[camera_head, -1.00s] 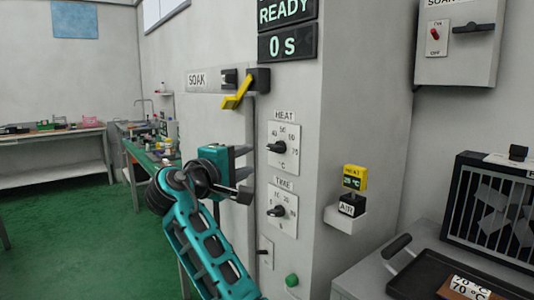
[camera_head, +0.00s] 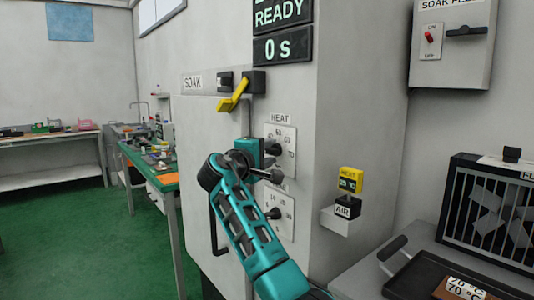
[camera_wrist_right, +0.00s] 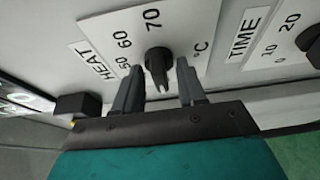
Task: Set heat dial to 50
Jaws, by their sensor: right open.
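The heat dial's white panel (camera_head: 289,136) is on the front of the grey cabinet, under the HEAT label. Its black knob (camera_wrist_right: 157,63) shows in the right wrist view, with the 50, 60 and 70 marks around it. My right gripper (camera_head: 272,163) is at the dial and partly covers it in the head view. In the right wrist view my right gripper (camera_wrist_right: 159,88) is open, with one finger on each side of the knob and small gaps visible. The exact mark the knob points at is unclear. My left gripper is not in view.
The time dial (camera_head: 274,213) sits just below. A yellow SOAK lever (camera_head: 235,95) sticks out above left. A black tray (camera_head: 420,278) lies at the lower right.

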